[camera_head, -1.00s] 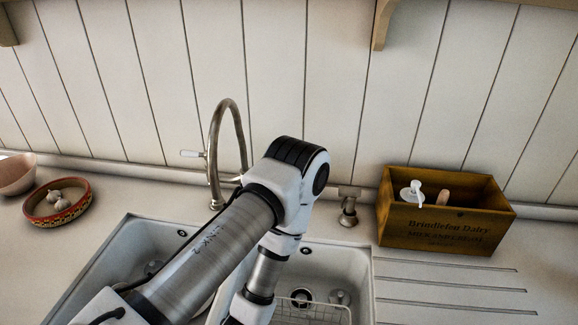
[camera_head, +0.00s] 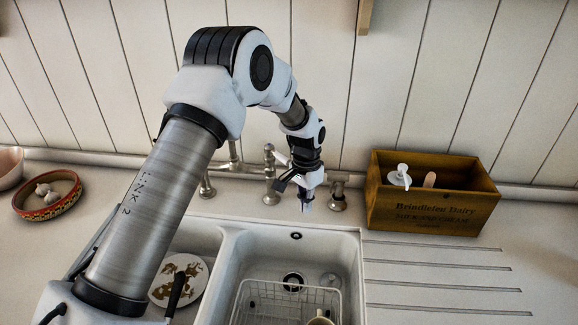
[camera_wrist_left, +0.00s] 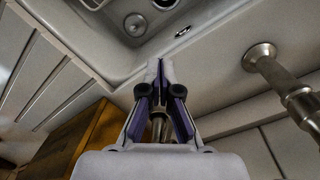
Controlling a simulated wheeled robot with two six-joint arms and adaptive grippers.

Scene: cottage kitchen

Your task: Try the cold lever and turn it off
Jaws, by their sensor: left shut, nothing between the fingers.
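The tap stands behind the sink, mostly covered by my left arm. Its middle post (camera_head: 270,182) and right post (camera_head: 338,194) show in the head view. No mark shows which lever is cold, and no running water is visible. My left gripper (camera_head: 306,207) is shut and empty, pointing down in front of the gap between these posts. In the left wrist view the closed fingers (camera_wrist_left: 160,72) point toward the sink. A metal post (camera_wrist_left: 158,126) shows behind them, and another post (camera_wrist_left: 270,67) stands to their right. I cannot tell whether the gripper touches the tap.
A double sink (camera_head: 345,236) holds a wire rack (camera_head: 240,300) and a patterned plate (camera_head: 192,290). A wooden crate (camera_head: 425,226) with a white pump top stands right of the tap. A bowl of garlic (camera_head: 70,206) sits at left. The grooved drainboard (camera_head: 440,270) is clear.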

